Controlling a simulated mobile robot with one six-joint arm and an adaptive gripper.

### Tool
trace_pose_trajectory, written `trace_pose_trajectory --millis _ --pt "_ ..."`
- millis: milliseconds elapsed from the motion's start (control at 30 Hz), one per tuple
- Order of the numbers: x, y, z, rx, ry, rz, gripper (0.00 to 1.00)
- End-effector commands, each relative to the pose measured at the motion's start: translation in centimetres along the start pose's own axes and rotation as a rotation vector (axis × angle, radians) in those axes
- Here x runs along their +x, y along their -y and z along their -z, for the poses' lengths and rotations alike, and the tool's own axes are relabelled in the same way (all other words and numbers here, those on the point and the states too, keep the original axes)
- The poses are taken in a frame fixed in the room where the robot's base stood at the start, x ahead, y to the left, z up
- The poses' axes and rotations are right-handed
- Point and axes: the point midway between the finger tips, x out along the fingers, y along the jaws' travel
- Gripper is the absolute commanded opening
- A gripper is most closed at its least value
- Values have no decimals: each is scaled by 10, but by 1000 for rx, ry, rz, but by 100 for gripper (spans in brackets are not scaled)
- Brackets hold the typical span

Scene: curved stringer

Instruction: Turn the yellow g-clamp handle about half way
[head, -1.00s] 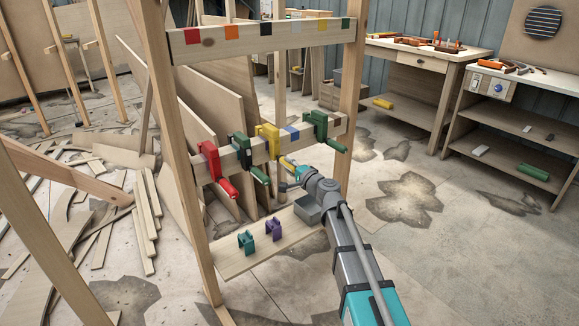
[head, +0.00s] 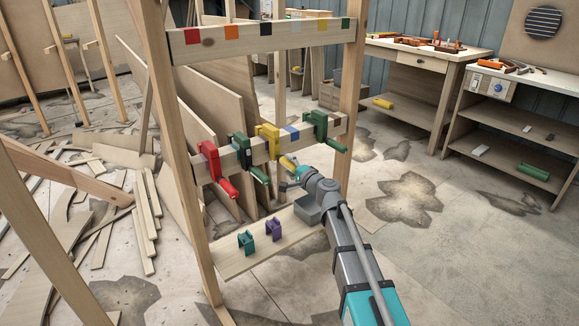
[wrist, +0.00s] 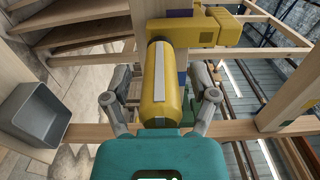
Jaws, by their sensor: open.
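The yellow g-clamp (head: 267,138) is fixed on the lower rail of the wooden frame, between a dark green clamp and another green clamp. Its yellow handle (head: 288,163) points toward me. In the wrist view the handle (wrist: 161,85) is a yellow cylinder with a pale grey stripe along its visible side, and the clamp body (wrist: 195,33) is beyond it. My gripper (head: 292,183) is at the handle. In the wrist view my gripper (wrist: 161,90) is open, with one grey finger on each side of the handle and visible gaps between.
A red clamp (head: 209,160) and a dark green clamp (head: 242,150) are to the left; a green clamp (head: 316,125) is to the right. Below, a shelf board (head: 245,262) holds teal and purple clips and a grey bin (head: 308,209). Frame posts stand on both sides.

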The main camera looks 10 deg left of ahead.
Motion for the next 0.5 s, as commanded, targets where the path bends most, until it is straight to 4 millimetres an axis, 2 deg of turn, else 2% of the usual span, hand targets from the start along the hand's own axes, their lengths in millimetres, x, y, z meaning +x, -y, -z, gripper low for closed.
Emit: trace_pose_trajectory --millis 267,500 --pt "-9 0 -1 0 0 0 75" --pt "-37 0 -1 0 -2 0 75"
